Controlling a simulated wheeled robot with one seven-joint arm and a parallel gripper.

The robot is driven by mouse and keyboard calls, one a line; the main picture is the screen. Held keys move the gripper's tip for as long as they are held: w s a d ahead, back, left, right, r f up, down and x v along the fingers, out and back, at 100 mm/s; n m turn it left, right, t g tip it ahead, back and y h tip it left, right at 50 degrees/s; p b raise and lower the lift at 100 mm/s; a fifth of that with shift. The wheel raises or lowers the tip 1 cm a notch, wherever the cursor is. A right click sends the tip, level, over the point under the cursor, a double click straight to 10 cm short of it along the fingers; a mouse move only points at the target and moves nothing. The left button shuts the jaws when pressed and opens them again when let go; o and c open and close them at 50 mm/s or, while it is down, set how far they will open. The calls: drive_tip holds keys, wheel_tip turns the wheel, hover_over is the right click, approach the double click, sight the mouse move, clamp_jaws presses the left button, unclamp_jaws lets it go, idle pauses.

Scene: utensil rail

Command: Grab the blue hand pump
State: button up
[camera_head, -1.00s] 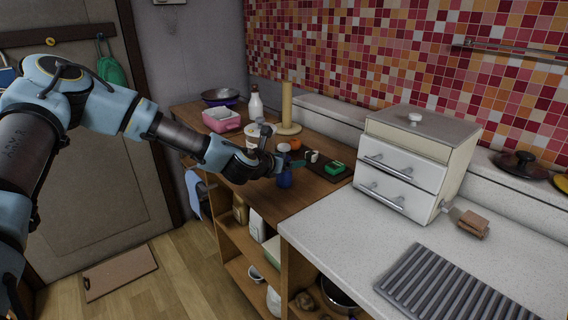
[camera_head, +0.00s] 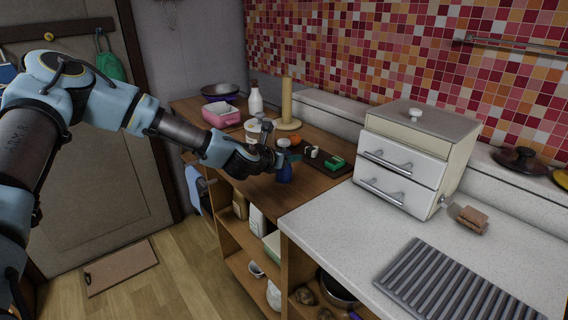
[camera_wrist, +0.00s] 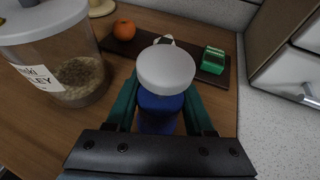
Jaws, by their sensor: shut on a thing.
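The blue hand pump (camera_wrist: 160,112) stands between the two green fingers of my gripper (camera_wrist: 162,115) in the wrist view. A pale grey round top covers its upper side. In the head view the blue pump (camera_head: 284,173) is on the wooden counter near its front edge, and my gripper (camera_head: 282,160) reaches it from the left. The fingers are shut on its blue body. It looks upright. I cannot tell whether its base touches the counter.
A clear labelled jar (camera_wrist: 65,60) stands close on the left. Behind are an orange (camera_wrist: 124,29) and a green block (camera_wrist: 213,60) on a dark board (camera_wrist: 185,64). A white drawer cabinet (camera_head: 405,165) stands on the speckled counter at right.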

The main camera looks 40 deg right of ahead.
clamp_jaws()
drive_tip(key=shift+r, duration=0.2)
